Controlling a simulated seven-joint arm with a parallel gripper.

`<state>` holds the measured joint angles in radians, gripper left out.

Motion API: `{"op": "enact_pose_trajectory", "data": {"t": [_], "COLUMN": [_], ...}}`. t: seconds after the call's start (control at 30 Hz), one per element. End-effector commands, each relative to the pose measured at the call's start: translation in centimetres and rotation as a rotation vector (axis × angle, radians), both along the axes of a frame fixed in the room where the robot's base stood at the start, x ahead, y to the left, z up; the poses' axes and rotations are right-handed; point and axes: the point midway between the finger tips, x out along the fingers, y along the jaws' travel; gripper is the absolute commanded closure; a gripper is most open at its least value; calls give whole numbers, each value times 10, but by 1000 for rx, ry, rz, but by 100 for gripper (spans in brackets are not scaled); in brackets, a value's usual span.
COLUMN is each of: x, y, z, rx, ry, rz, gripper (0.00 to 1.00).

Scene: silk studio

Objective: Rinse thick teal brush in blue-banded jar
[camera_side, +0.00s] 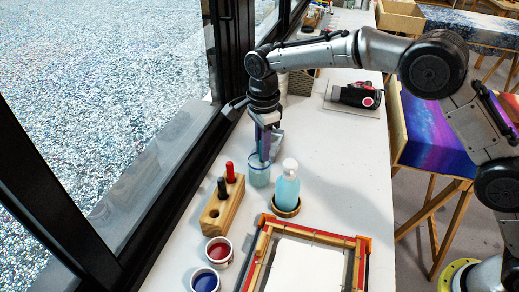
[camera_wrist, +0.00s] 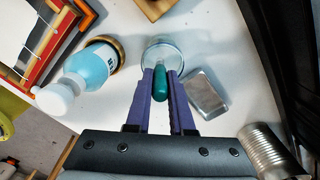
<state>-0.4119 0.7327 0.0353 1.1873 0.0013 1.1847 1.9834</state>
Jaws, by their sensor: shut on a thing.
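My gripper (camera_side: 263,152) is shut on the thick teal brush (camera_wrist: 160,84), whose rounded handle shows between the two purple fingers in the wrist view. The gripper points down over a clear glass jar (camera_side: 259,175), which also shows in the wrist view (camera_wrist: 163,50) just beyond the fingertips. The jar looks bluish in the side view; I cannot make out its band clearly. The brush's tip is hidden, so I cannot tell how deep it sits in the jar.
A light-blue bottle (camera_side: 287,186) stands in a round holder close right of the jar. A wooden block (camera_side: 222,205) holds a red and a black brush. Red (camera_side: 219,252) and blue (camera_side: 205,281) dye pots and a wooden frame (camera_side: 309,235) lie nearer. A metal tin (camera_wrist: 208,93) is beside the jar.

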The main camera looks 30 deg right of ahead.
Motion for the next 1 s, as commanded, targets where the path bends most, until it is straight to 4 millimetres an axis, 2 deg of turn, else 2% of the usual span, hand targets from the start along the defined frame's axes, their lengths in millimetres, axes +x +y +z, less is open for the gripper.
{"op": "enact_pose_trajectory", "data": {"t": [0.07, 0.27, 1.0], "x": [5, 11, 6], "y": [-1, 5, 6], "z": [3, -8, 43], "rx": [0, -1, 1], "ry": [-1, 1, -1], "rz": [0, 1, 1], "gripper": [100, 100, 100]}}
